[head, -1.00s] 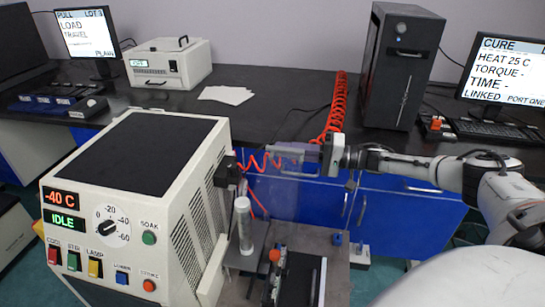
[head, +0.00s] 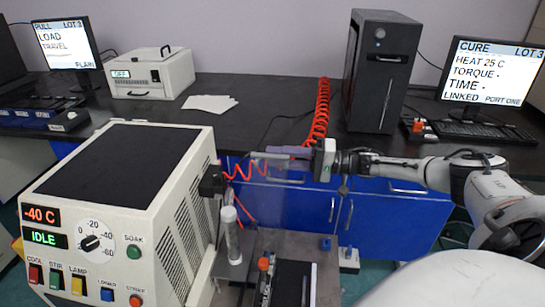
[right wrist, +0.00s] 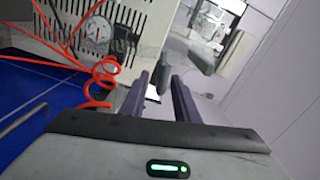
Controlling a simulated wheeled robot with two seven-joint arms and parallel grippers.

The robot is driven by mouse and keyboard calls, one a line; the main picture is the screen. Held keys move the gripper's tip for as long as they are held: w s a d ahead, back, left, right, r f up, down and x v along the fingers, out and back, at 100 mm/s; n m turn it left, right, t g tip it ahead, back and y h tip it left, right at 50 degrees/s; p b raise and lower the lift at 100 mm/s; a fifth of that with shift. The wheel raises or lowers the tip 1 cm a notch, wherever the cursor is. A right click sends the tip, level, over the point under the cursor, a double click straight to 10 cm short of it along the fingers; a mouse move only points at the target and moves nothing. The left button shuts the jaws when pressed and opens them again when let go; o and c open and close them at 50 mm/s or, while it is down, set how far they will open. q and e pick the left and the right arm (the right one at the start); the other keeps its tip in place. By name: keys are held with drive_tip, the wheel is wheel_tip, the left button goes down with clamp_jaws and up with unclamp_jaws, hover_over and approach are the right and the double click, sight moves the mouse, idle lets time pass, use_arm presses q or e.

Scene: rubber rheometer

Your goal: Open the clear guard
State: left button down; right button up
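The clear guard (head: 277,200) shows only faintly in the head view, as a see-through panel in front of the blue cabinets, right of the cream machine (head: 110,185). Its edges are hard to make out. My right gripper (head: 262,154) reaches in from the right, its fingers pointing left near the panel's top; whether it touches cannot be told. In the right wrist view the two dark fingers (right wrist: 162,92) stand apart, with no clear sign of a held thing between them. My left gripper is out of view.
A red coiled hose (head: 318,112) hangs over the black bench (head: 270,100). A dark tower (head: 380,70), a white box (head: 150,72) and two monitors stand on the bench.

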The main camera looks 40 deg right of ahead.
drive_tip(key=v, duration=0.8)
drive_tip(key=shift+s+d+b, duration=0.25)
drive_tip(key=shift+b, duration=0.2)
